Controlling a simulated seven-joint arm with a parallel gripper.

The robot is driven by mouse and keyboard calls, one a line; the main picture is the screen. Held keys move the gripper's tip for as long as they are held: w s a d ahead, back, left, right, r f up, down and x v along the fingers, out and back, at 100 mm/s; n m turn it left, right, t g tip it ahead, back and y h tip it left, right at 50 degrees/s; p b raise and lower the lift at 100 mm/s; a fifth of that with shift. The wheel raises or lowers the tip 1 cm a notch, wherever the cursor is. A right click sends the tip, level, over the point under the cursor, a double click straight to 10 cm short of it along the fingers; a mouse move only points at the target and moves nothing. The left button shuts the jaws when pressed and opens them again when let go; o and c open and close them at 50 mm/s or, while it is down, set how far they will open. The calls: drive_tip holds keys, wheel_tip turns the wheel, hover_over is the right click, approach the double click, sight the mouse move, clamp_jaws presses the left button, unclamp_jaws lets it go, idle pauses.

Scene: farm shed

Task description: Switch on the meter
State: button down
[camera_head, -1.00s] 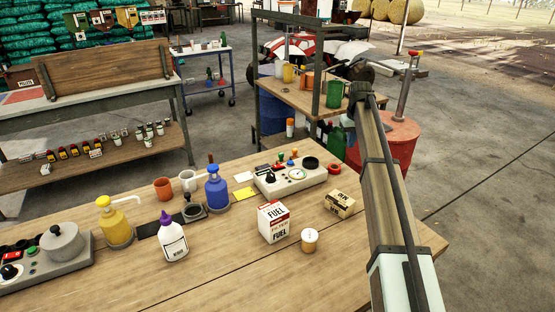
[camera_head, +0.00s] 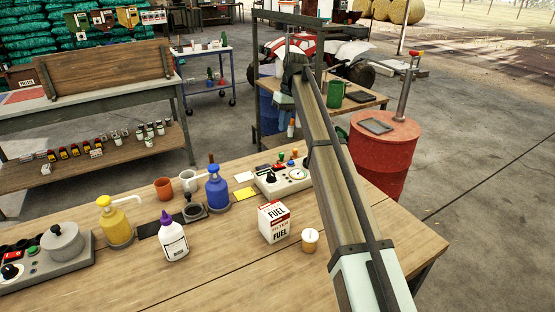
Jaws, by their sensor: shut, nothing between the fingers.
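The meter (camera_head: 282,184) appears to be the pale grey box at the far side of the wooden workbench. It has a black knob (camera_head: 270,177), a round white dial and small green and red-orange controls on top. My arm crosses in front and hides the box's right end. Whether it is on cannot be told at this size. My arm rises from the lower right to a dark joint at upper centre, beyond the meter. A pale part of my arm hangs just below that joint. My gripper's fingers cannot be made out.
A fuel filter box (camera_head: 274,222) and a small tub (camera_head: 310,240) stand in front of the meter. A blue pump bottle (camera_head: 216,187) stands to its left. A purple-capped bottle (camera_head: 174,238) and yellow pump bottle (camera_head: 116,222) stand farther left.

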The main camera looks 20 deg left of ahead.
sight(276, 166)
drive_tip(key=shift+f, duration=0.1)
drive_tip(key=f, duration=0.4)
drive_tip(key=s+a+f, duration=0.1)
drive_tip(key=f, duration=0.4)
drive_tip(key=s+f, duration=0.1)
drive_tip(key=f, duration=0.3)
drive_tip(key=shift+a+f, duration=0.3)
drive_tip(key=shift+a, duration=0.1)
